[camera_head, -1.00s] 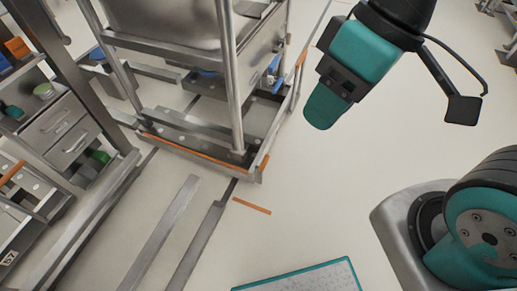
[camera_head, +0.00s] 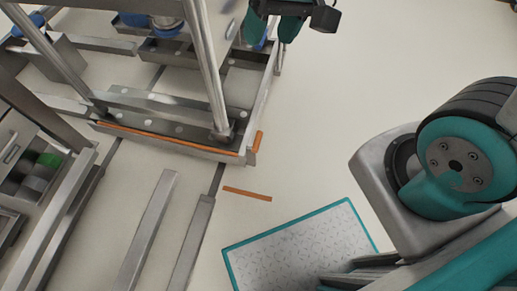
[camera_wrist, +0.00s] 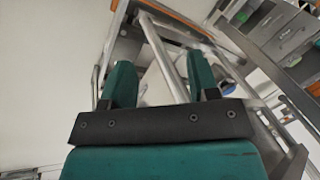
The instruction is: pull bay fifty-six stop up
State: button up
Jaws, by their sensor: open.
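My gripper (camera_head: 272,32) is at the top of the head view, beside the frame of a metal cart or rack (camera_head: 207,70). In the wrist view my gripper (camera_wrist: 165,80) has its two teal fingers apart, with a metal post (camera_wrist: 163,50) showing behind the gap. I cannot tell if they touch. A low metal bar with an orange edge (camera_head: 165,141) runs along the rack's foot, with a short orange end piece (camera_head: 258,141) at its right corner. No number fifty-six is readable, so I cannot tell which part is the stop.
Two metal floor rails (camera_head: 150,225) lead toward the rack. An orange strip (camera_head: 247,194) lies on the floor. A teal-edged patterned plate (camera_head: 300,245) is at the bottom. A shelf unit with drawers (camera_head: 15,145) stands left. Pale floor right of the rack is clear.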

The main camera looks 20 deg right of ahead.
aim_at(259, 137)
jog(key=w+d+f+m+h+b, duration=0.1)
jog(key=w+d+f+m+b, duration=0.2)
jog(key=f+b, duration=0.8)
jog(key=w+d+f+m+b, duration=0.15)
jog(key=w+f+b, duration=0.4)
jog(key=f, duration=1.05)
jog(key=w+d+f+m+h+b, duration=0.15)
jog(key=w+f+m+b, duration=0.25)
jog(key=f+b, duration=0.75)
jog(key=shift+t+y, duration=0.3)
jog(key=shift+y, duration=0.05)
jog(key=f+b, duration=0.2)
jog(key=f, duration=0.4)
jog(key=w+a+f+b, duration=0.1)
jog(key=f+b, duration=0.2)
jog(key=f, duration=0.4)
jog(key=a+f+b, duration=0.1)
jog(key=f+b, duration=0.1)
jog(key=f, duration=0.4)
jog(key=shift+w+a+f+b, duration=0.2)
jog(key=shift+w+f+b, duration=0.05)
jog(key=shift+w+b, duration=0.1)
